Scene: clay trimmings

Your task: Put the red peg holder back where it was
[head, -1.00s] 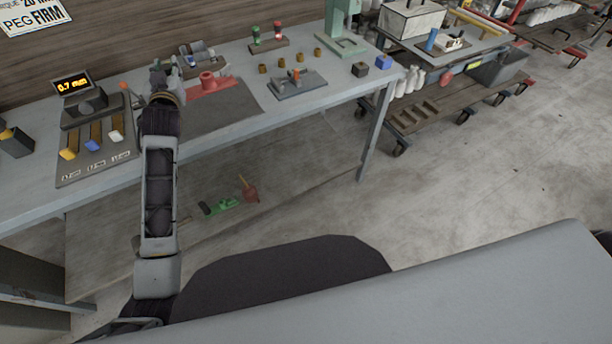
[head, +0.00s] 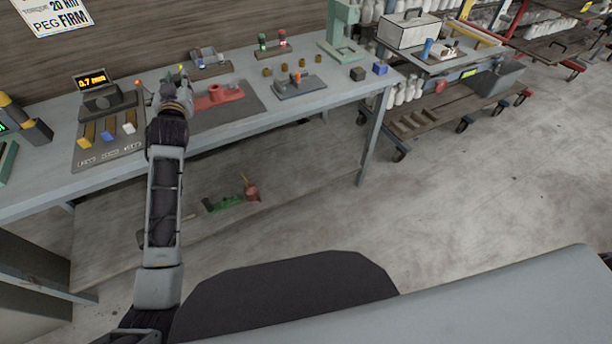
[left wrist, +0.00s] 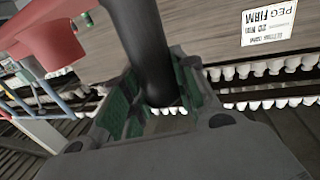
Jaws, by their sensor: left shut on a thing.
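The red peg holder (head: 232,94) shows over the dark mat (head: 245,105) on the workbench, just right of my left gripper (head: 180,92). In the left wrist view its red body (left wrist: 58,42) fills the top left corner. A black handle-like cylinder (left wrist: 146,45) runs down from it between the gripper's green-padded fingers (left wrist: 150,108). My left gripper is shut on this black part. In the head view the gripper hides the holder's left end. I cannot tell whether the holder touches the mat. My right gripper is not in view.
A 0.7 mm display (head: 91,82) and a board with yellow, blue and white pieces (head: 108,155) are left of my arm. A grey fixture (head: 300,88), small brown pieces and a green press (head: 341,45) stand right. Green (head: 222,203) and reddish (head: 251,190) items lie below the bench.

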